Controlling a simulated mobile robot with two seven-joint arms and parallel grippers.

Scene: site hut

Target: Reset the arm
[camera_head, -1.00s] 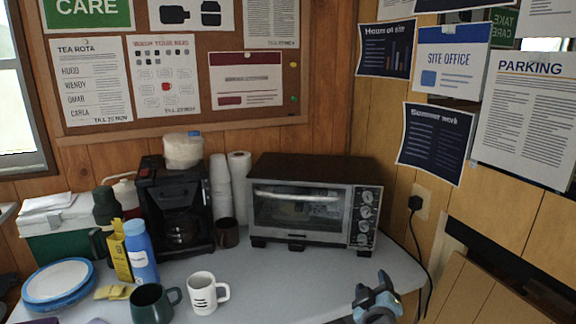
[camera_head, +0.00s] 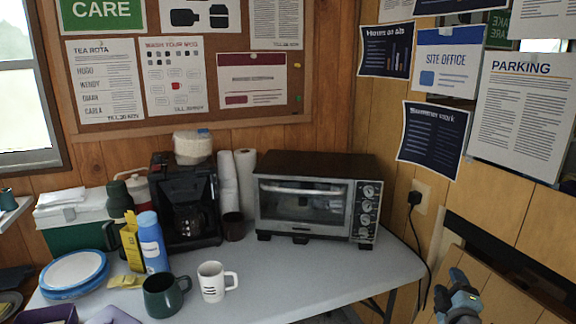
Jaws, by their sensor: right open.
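My right gripper (camera_head: 450,286) is in the lower right of the head view, to the right of the table's right edge. It is open, with nothing seen between its fingers. It is apart from everything on the table (camera_head: 330,270). My left gripper is not in view.
A toaster oven (camera_head: 312,205) stands at the back of the table, with a coffee maker (camera_head: 183,205) to its left. A white mug (camera_head: 212,283) and a dark green mug (camera_head: 163,296) stand near the front. A blue bottle (camera_head: 152,243) and plates (camera_head: 73,272) are at left. The table's right front is clear.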

